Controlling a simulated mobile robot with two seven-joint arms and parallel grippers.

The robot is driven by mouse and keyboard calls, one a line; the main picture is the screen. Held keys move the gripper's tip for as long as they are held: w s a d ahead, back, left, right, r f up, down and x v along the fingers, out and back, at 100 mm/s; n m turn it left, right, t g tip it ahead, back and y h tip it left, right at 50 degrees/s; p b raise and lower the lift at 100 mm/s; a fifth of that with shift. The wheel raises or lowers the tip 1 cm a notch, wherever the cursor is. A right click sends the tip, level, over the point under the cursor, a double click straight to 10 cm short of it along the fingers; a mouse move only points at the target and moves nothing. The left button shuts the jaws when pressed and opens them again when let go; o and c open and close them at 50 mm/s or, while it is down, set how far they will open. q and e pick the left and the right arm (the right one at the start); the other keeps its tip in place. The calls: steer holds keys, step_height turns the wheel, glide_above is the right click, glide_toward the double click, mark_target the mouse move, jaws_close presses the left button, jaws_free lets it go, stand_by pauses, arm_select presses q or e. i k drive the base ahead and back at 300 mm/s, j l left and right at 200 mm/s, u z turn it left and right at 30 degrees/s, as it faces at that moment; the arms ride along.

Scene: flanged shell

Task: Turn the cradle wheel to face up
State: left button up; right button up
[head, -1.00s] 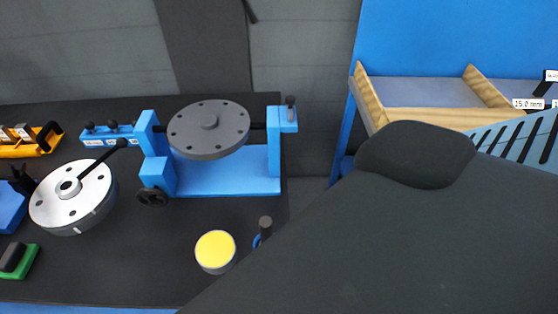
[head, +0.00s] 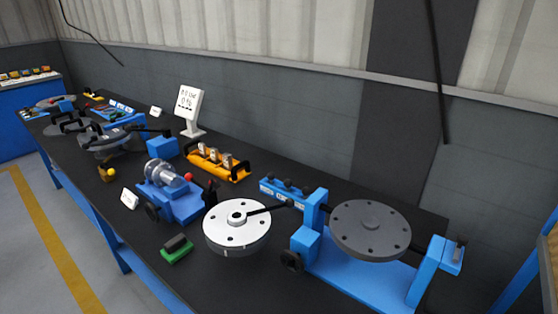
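The blue cradle (head: 348,273) stands at the right end of the dark bench in the head view. A grey round disc with bolt holes (head: 370,228) is held between its two uprights, its flat face showing upward and a small hub at its centre. A small black handwheel (head: 291,261) sits low on the cradle's left side. A black-topped pin (head: 458,243) stands on the right upright. Neither of my grippers is in view.
A silver flanged disc with a black lever (head: 237,226) lies left of the cradle. A green-based block (head: 176,248), a blue fixture (head: 170,195) and an orange rack (head: 215,163) stand farther left. A white sign (head: 188,107) stands behind. Floor (head: 45,240) is free in front.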

mark_target(295, 259)
steer(key=k+j+z, duration=0.2)
steer(key=k+j, duration=0.6)
steer(key=j, duration=0.1)
